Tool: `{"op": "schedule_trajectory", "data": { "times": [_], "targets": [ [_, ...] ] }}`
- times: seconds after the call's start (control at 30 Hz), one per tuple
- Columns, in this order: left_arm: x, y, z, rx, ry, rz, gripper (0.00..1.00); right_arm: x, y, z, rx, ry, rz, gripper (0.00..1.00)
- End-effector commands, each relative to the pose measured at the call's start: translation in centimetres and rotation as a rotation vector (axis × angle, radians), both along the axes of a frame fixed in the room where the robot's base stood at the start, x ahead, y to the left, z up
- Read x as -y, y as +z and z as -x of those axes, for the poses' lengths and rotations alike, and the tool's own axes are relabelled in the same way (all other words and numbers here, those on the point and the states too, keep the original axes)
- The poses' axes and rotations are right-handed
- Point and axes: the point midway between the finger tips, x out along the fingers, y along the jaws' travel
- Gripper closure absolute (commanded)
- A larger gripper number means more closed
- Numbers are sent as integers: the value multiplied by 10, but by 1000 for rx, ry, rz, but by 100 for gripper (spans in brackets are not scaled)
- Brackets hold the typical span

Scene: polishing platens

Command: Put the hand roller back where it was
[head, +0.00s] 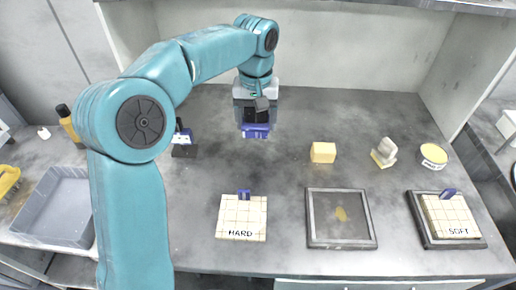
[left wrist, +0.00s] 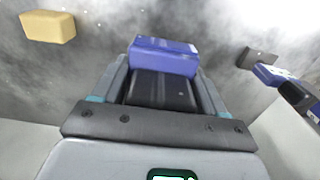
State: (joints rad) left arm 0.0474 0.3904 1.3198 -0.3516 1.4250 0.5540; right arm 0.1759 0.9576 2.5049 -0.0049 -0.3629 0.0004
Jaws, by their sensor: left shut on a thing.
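The hand roller, as far as I can tell, is the thing with a blue end (head: 256,131) and a dark body in my left gripper (head: 256,112). The left wrist view shows the blue end (left wrist: 163,56) beyond the fingertips and the dark body between the two fingers of the gripper (left wrist: 162,88). The gripper is shut on it, over the back middle of the bench. Whether it touches the bench I cannot tell. A black stand (head: 184,151) with a blue and white piece is to its left; a similar stand (left wrist: 260,57) shows in the wrist view. My right gripper is not in view.
On the bench are a yellow block (head: 323,152), a whitish brush-like thing (head: 384,151), a round yellow-topped tub (head: 433,156), the HARD platen (head: 232,215), a dark-framed tray (head: 312,225), the SOFT platen (head: 446,217) and a grey bin (head: 50,232). The bench middle is clear.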

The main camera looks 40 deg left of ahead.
Motion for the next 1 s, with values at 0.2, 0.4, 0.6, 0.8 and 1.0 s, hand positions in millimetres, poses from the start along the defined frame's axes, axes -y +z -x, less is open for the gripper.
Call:
{"op": "schedule_trajectory", "data": {
  "times": [0.2, 0.4, 0.6, 0.8, 1.0],
  "targets": [
    [0, -44, -1, -1, 1, 1, 56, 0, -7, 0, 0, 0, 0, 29],
    [1, -67, -3, -2, 0, 0, 56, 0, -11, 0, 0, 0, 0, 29],
    [1, -92, -5, -1, -1, -1, 56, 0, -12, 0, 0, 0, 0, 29],
    [1, -92, -5, 1, -1, -1, 56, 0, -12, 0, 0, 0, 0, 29],
    [1, -97, -5, 0, -1, 0, 56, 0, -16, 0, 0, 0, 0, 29]
  ]
}}
